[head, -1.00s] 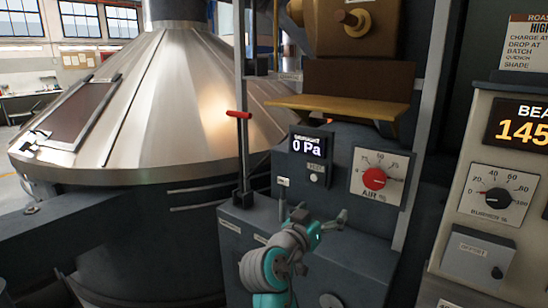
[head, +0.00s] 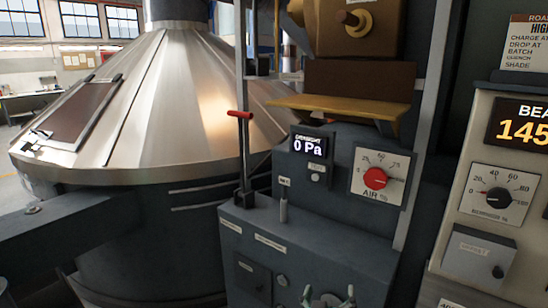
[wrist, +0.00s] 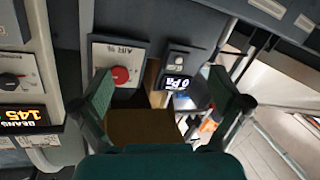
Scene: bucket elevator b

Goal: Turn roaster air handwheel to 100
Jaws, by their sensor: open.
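The roaster air control is a round red knob (head: 376,179) on a white dial plate (head: 364,195) marked AIR %, on the dark grey cabinet. It also shows in the wrist view as a red knob (wrist: 121,75), with that picture upside down. The pointer's exact reading is too small to tell. My gripper (head: 328,298) is open and empty at the bottom edge of the head view, below the dial and apart from it. In the wrist view my gripper's fingers (wrist: 165,97) are spread wide, with nothing between them touching either finger.
A draught display (head: 310,146) reading 0 Pa is left of the air dial. A wooden ledge (head: 345,107) juts out above. A small upright lever (head: 283,208) and a red-handled rod (head: 240,114) stand to the left. The burner dial (head: 494,197) is on the right panel.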

